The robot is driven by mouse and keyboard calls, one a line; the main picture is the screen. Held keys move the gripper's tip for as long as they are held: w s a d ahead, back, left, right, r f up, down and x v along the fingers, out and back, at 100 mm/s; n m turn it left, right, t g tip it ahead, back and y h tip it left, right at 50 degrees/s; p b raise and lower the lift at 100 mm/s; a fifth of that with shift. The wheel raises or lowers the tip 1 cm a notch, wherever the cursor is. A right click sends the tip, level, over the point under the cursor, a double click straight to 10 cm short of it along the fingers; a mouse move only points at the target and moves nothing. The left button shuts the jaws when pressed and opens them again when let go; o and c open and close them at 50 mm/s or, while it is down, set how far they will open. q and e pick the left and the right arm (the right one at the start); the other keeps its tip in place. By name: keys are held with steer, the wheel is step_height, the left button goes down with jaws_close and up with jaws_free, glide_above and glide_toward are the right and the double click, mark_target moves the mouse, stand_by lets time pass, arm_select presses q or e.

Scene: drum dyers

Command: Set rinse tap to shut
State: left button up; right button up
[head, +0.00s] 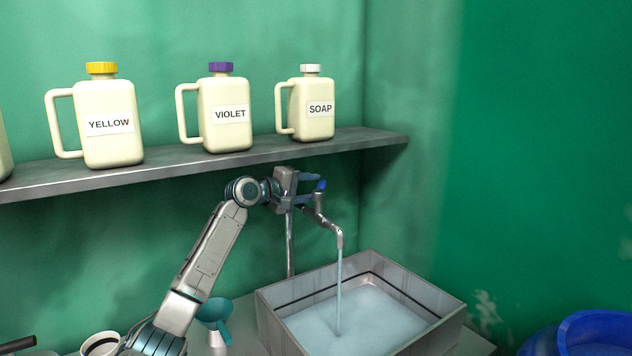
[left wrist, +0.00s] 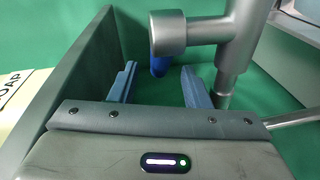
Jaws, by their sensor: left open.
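The rinse tap (head: 330,223) is a grey metal pipe on the back wall, and a stream of water runs from its spout. Its blue handle (head: 321,185) shows beside the fingertips of my left gripper (head: 311,187). In the left wrist view the blue handle (left wrist: 160,66) sits between the two spread fingers of my left gripper (left wrist: 160,82), partly hidden behind the grey tap body (left wrist: 200,35). The left gripper is open, and I see no clear contact with the handle. My right gripper is in neither view.
A shelf (head: 380,138) runs above the arm and carries the yellow (head: 108,145), violet (head: 230,136) and soap (head: 318,128) jugs. The metal basin (head: 284,330) holds foamy water below the spout. A teal funnel (head: 216,312) and a blue drum (head: 545,343) stand lower down.

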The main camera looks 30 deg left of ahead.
arm_select(q)
steer(key=x, duration=0.2)
steer(key=shift+w+d+p, duration=0.1)
steer(key=shift+w+p, duration=0.2)
steer(key=shift+p, duration=0.1)
jaws_close()
